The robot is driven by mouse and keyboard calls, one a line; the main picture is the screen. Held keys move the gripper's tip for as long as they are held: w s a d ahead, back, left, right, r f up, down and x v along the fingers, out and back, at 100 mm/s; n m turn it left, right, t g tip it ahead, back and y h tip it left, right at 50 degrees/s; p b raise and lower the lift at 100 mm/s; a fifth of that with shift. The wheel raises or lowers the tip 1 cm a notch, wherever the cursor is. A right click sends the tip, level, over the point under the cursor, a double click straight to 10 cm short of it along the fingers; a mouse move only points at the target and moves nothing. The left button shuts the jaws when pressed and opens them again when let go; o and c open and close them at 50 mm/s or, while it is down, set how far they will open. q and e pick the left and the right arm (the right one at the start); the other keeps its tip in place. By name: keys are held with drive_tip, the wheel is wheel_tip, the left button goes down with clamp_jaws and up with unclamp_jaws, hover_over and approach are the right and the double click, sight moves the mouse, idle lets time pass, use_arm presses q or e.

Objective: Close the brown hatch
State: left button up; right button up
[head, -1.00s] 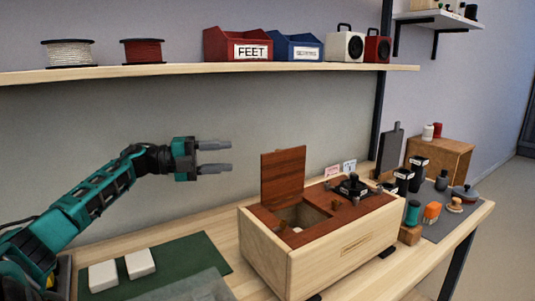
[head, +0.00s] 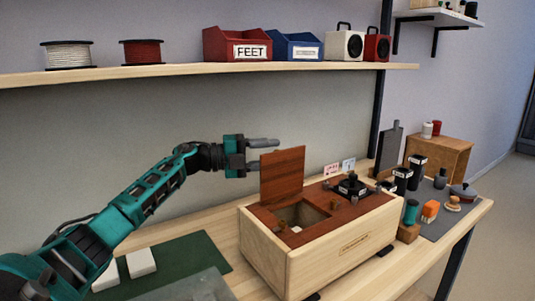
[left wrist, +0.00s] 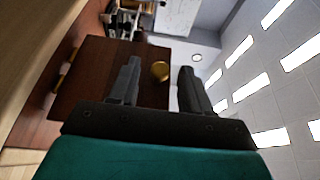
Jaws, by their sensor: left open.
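The brown hatch (head: 282,175) stands upright, open, at the left end of the pale wooden box (head: 330,250). The square opening (head: 300,215) beside it is uncovered. My left gripper (head: 270,148) is open and empty, just behind the hatch's upper left edge; the hatch hides part of its lower finger. In the left wrist view the hatch (left wrist: 90,75) fills the area left of and behind the fingers (left wrist: 160,85), with a round brass-coloured knob (left wrist: 160,71) showing between them. I cannot tell whether the fingers touch the hatch. My right gripper is not in view.
A black device (head: 352,186) sits on the box top, right of the opening. Black-capped jars (head: 402,180) and other small items stand right of the box. A green mat (head: 190,262) with white blocks lies at left. A shelf (head: 210,68) runs above.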

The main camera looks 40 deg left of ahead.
use_arm(q)
drive_tip(key=shift+c, duration=0.5)
clamp_jaws()
